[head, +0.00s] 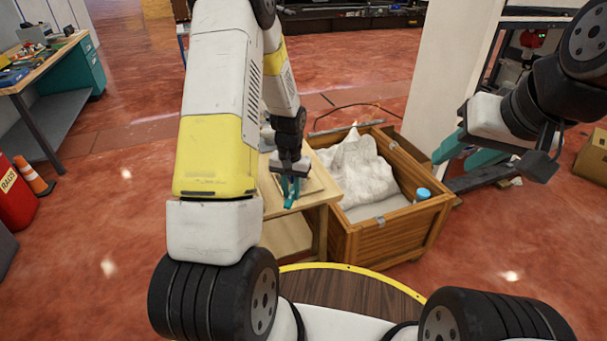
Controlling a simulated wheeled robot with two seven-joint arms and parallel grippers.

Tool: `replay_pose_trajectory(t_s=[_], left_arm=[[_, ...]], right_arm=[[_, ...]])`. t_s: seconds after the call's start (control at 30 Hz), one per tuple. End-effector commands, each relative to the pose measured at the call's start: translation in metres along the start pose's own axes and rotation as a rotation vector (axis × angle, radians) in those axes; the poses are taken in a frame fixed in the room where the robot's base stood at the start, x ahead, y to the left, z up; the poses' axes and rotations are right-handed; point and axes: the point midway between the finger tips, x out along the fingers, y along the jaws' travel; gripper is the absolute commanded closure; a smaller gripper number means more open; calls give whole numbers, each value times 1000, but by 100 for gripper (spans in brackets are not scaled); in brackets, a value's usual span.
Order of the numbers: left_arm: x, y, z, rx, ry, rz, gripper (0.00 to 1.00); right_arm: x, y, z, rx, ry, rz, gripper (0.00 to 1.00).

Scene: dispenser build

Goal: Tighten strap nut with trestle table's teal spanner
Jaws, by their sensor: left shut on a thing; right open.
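My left gripper (290,198) reaches down over a small wooden table (325,195) beside the crate. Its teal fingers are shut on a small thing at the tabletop. The held thing looks like the teal spanner, but it blends with the fingers and its outline is mostly hidden. My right gripper (450,160) is open and empty, raised at the right, with its teal fingers apart and pointing left. I cannot make out the strap nut.
A wooden crate (392,235) holds a white lumpy sack (357,172) and a blue-capped item (423,194). A white pillar (453,60) stands behind. A workbench (45,62) with tools, an orange cone (35,175) and a red bin (14,195) are at left. Open floor lies between.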

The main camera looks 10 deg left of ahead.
Motion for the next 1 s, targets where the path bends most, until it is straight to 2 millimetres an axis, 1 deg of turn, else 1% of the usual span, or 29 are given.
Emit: replay_pose_trajectory(t_s=[0.3, 0.5, 0.67, 1.0], left_arm=[[0, -14, -1, 110, 1, 0, 100], [0, -18, -2, 159, 2, 0, 100], [0, -16, -2, 145, 1, 0, 100], [0, -7, 0, 62, 1, 0, 100]], right_arm=[[0, 0, 0, 0, 0, 0, 58], [0, 0, 0, 0, 0, 0, 58], [0, 0, 0, 0, 0, 0, 58], [0, 0, 0, 0, 0, 0, 58]])
